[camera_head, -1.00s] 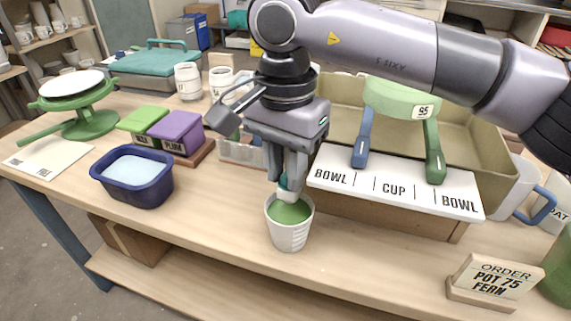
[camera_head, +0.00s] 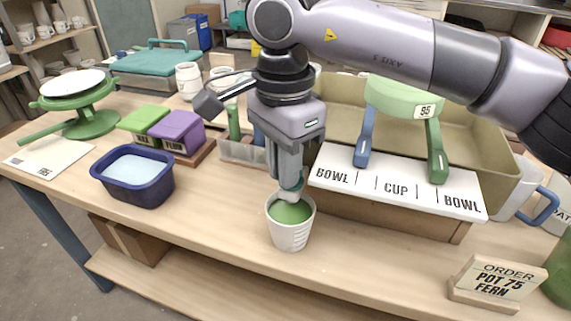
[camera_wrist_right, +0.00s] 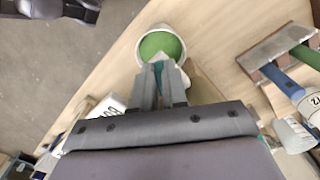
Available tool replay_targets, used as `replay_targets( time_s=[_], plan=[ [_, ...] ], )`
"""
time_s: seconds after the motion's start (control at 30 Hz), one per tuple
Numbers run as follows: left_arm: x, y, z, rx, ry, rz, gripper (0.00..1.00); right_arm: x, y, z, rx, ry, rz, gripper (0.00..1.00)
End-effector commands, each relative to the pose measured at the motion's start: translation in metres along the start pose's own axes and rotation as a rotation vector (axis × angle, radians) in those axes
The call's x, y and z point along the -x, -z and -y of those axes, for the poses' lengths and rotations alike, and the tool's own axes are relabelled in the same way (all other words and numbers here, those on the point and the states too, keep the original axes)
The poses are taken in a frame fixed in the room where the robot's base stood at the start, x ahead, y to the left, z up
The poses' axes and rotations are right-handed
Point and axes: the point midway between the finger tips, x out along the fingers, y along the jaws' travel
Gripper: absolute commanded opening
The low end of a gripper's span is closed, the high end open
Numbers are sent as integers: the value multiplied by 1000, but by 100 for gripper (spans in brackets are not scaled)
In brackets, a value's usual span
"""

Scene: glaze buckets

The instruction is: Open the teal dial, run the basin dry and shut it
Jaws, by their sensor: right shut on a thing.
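My right gripper (camera_head: 290,178) points down at the front of the bench and is shut on the teal dial (camera_head: 293,184). The dial sits at a small white spout right above a white ribbed cup (camera_head: 290,236). The cup holds green glaze (camera_head: 290,211). In the right wrist view the teal dial (camera_wrist_right: 159,72) shows between the fingers, with the green glaze (camera_wrist_right: 161,44) just beyond. The large tan basin (camera_head: 472,135) stands behind, partly hidden by my arm; I cannot tell its glaze level. My left gripper is not in view.
A blue tub (camera_head: 133,180) is at left. An order sign (camera_head: 497,283) stands front right. Bare bench lies between tub and cup.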

Motion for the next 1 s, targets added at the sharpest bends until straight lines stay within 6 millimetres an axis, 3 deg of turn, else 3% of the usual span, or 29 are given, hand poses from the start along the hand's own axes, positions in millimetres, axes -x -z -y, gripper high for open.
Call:
replay_targets(
  time_s=[0.6, 1.0],
  plan=[
    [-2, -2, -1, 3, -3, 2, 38, 2, 3, 8, -586, 4, 0, 0],
    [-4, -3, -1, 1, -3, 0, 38, 2, 5, 10, -882, 4, 1, 0]
  ],
)
